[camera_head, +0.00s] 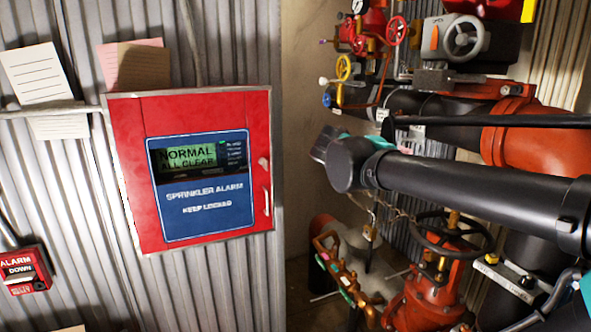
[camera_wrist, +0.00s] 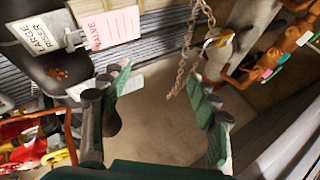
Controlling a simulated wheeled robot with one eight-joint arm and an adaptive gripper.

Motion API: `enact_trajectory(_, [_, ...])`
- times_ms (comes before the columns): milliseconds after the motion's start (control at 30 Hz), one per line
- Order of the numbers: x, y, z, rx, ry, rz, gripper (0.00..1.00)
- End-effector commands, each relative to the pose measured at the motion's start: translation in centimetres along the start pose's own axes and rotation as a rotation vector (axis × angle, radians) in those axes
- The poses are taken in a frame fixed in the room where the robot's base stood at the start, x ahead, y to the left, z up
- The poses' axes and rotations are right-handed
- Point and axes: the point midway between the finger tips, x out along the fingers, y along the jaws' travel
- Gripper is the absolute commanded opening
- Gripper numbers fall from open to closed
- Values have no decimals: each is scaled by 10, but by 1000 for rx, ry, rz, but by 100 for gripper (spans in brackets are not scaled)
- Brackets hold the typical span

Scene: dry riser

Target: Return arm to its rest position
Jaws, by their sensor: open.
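My gripper (camera_wrist: 161,98) shows in the wrist view with its two green-padded fingers spread wide apart. Nothing is held between them; bare floor shows in the gap. My dark arm (camera_head: 460,190) reaches across the right half of the head view, in front of the red pipework. I cannot make out the gripper in the head view. A hanging chain (camera_wrist: 184,62) with a brass padlock (camera_wrist: 217,38) is near the right finger in the wrist picture. It looks apart from the finger, but the distance is unclear.
A red sprinkler alarm box (camera_head: 125,170) reading "NORMAL ALL CLEAR" hangs on the corrugated wall. A red valve (camera_head: 440,290) with a dark handwheel stands below my arm. Paper tags (camera_wrist: 110,27) hang at the wrist view's upper left. Pipes and small handwheels crowd the right.

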Motion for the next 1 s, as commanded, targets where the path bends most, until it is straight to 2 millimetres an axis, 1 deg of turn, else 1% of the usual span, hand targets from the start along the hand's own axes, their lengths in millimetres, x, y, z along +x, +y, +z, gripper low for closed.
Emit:
enact_trajectory(33, [14, -22, 24, 38, -40, -50, 61])
enact_trajectory(67, [22, -37, 37, 61, -62, -85, 61])
enact_trajectory(100, [30, -56, 55, 92, -90, -132, 61])
enact_trajectory(167, [40, -87, 82, 144, -133, -204, 61])
enact_trajectory(200, [45, -107, 100, 180, -160, -254, 61])
enact_trajectory(233, [48, -123, 113, 207, -179, -291, 61])
enact_trajectory(333, [52, -176, 156, 310, -237, -422, 61])
enact_trajectory(367, [51, -192, 168, 340, -253, -461, 61])
enact_trajectory(400, [49, -211, 183, 382, -271, -513, 61])
enact_trajectory(500, [39, -253, 211, 477, -301, -626, 61])
enact_trajectory(600, [29, -281, 227, 545, -316, -705, 61])
enact_trajectory(700, [21, -295, 234, 583, -321, -750, 61])
enact_trajectory(800, [18, -300, 236, 596, -322, -766, 61])
enact_trajectory(1000, [18, -300, 236, 595, -321, -767, 61])
